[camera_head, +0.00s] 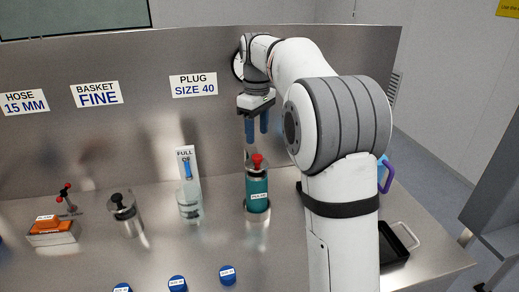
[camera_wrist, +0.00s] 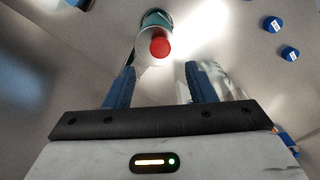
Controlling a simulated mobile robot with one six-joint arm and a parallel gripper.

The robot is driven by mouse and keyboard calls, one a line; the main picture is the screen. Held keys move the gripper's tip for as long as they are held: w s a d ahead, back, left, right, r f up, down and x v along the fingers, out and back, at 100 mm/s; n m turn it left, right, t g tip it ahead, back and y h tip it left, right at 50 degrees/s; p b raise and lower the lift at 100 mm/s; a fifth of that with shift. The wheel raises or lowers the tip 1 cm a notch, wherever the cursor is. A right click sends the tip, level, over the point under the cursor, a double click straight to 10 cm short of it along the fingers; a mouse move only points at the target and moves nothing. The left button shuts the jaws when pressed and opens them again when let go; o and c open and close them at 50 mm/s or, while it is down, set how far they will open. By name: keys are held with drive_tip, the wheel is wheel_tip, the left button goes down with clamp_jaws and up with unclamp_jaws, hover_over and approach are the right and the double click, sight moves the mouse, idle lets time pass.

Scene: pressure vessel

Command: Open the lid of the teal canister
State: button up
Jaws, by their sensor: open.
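The teal canister (camera_head: 257,190) stands upright on the steel counter, with a metal lid topped by a red knob (camera_head: 257,160). The lid looks seated on the canister. My gripper (camera_head: 257,128) is above the canister, pointing down, with two blue fingers apart and nothing between them. In the wrist view, the red knob (camera_wrist: 160,47) shows just beyond the open fingertips (camera_wrist: 160,75), roughly centred between them. The teal body (camera_wrist: 156,18) shows behind the knob, partly hidden by the lid.
Blue plugs (camera_head: 178,284) lie in front. A black tray (camera_head: 394,243) is at right. The steel back panel (camera_head: 150,130) rises close behind.

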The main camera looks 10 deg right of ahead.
sight(257, 156)
wheel_tip(257, 156, down, 7)
drive_tip(key=shift+f, duration=0.2)
idle(0.3)
clamp_jaws()
idle(0.4)
